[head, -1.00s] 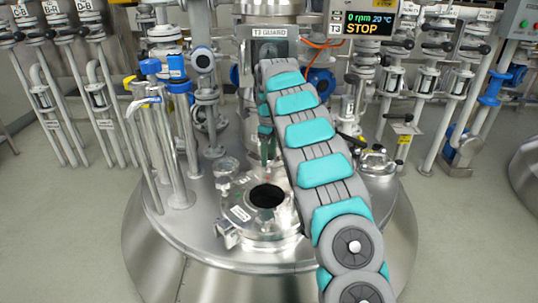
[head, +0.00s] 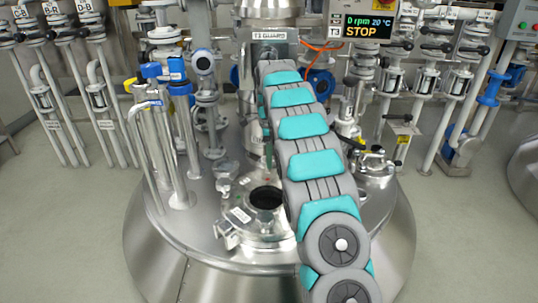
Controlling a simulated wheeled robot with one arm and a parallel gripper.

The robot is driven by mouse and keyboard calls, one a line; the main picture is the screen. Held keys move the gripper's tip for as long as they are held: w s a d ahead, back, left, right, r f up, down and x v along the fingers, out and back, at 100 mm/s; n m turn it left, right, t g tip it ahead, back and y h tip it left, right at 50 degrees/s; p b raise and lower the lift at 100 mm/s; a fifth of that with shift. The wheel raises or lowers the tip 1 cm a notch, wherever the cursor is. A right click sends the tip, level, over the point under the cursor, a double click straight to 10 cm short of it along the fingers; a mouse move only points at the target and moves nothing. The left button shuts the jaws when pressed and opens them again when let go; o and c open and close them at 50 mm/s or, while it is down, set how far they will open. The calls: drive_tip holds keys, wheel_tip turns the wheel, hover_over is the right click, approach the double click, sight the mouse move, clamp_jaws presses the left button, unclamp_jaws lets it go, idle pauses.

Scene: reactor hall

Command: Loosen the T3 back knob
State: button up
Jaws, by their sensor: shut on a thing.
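The T3 vessel's round hatch (head: 240,222) is on the steel lid, with a dark round opening (head: 266,198) in it. My arm reaches over the lid from the lower right, and its far end bends down behind the opening. My gripper (head: 268,158) is small and partly hidden by the arm at the back rim of the hatch. It is shut on what appears to be the back knob, which the fingers and arm mostly hide. A metal clamp fitting (head: 227,168) is at the hatch's left back, and another (head: 228,236) at the front left.
Tall pipes with blue caps (head: 178,68) stand on the lid to the left. The T3 guard box (head: 268,36) is behind the arm. More fittings (head: 376,162) stand right of the arm.

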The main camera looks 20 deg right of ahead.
drive_tip(key=n, duration=0.5)
drive_tip(key=shift+w+n, duration=0.1)
drive_tip(key=shift+n, duration=0.2)
drive_tip(key=n, duration=0.5)
drive_tip(key=shift+f+n, duration=0.1)
drive_tip(key=shift+n, duration=0.2)
drive_tip(key=n, duration=0.5)
drive_tip(key=shift+w+a, duration=0.1)
drive_tip(key=shift+a, duration=0.05)
drive_tip(key=n, duration=0.6)
drive_tip(key=shift+a+n+p, duration=0.1)
drive_tip(key=shift+n+p, duration=0.2)
drive_tip(key=n, duration=0.6)
drive_tip(key=shift+a, duration=0.1)
drive_tip(key=n, duration=0.5)
drive_tip(key=shift+f+n, duration=0.1)
drive_tip(key=shift+n, duration=0.3)
drive_tip(key=n, duration=0.5)
drive_tip(key=shift+s+b, duration=0.2)
drive_tip(key=shift+b, duration=0.2)
drive_tip(key=n, duration=0.6)
drive_tip(key=shift+s+b, duration=0.1)
drive_tip(key=shift+b, duration=0.25)
drive_tip(key=shift+n, duration=0.3)
